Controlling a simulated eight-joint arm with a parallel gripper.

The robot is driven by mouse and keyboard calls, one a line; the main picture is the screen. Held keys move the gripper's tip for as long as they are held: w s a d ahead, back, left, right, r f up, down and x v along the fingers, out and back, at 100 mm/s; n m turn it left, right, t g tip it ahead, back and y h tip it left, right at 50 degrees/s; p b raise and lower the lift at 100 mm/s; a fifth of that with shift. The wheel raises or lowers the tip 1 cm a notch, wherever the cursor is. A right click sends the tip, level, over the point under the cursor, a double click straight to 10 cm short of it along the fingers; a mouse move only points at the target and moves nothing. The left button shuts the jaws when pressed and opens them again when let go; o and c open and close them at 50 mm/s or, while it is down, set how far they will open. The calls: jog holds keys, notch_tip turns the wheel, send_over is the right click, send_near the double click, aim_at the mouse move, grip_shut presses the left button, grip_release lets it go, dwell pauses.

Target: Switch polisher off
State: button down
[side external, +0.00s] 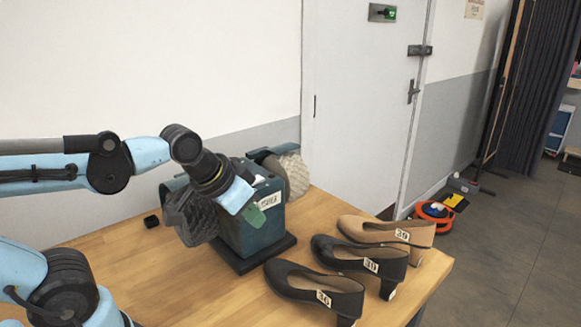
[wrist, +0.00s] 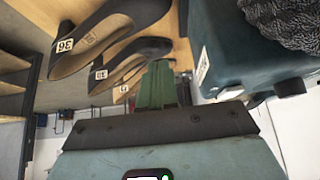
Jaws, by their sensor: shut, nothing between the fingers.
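The polisher (side external: 262,232) is a dark teal box on a black base plate on the wooden table. The fingers also show in the wrist view (wrist: 157,85). I cannot tell whether they touch it.
Several numbered shoes stand to the right: a black pump (side external: 313,288), another black pump (side external: 360,262) and a tan pump (side external: 388,234). A small black object (side external: 151,220) lies at the left back. The table front left of the shoes (side external: 200,295) is clear. A wall stands behind.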

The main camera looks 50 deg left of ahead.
jog(key=w+a+r+g, duration=0.1)
jog(key=w+a+r, duration=0.15)
jog(key=r, duration=0.25)
jog(key=w+a+r+g, duration=0.1)
jog(key=w+r+g, duration=0.15)
jog(key=r, duration=0.25)
notch_tip(320, 180, up, 8)
jog(key=g, duration=0.3)
send_over(259, 177)
jog(key=shift+r, duration=0.1)
notch_tip(259, 177, down, 14)
jog(key=shift+f, duration=0.1)
dwell(0.4)
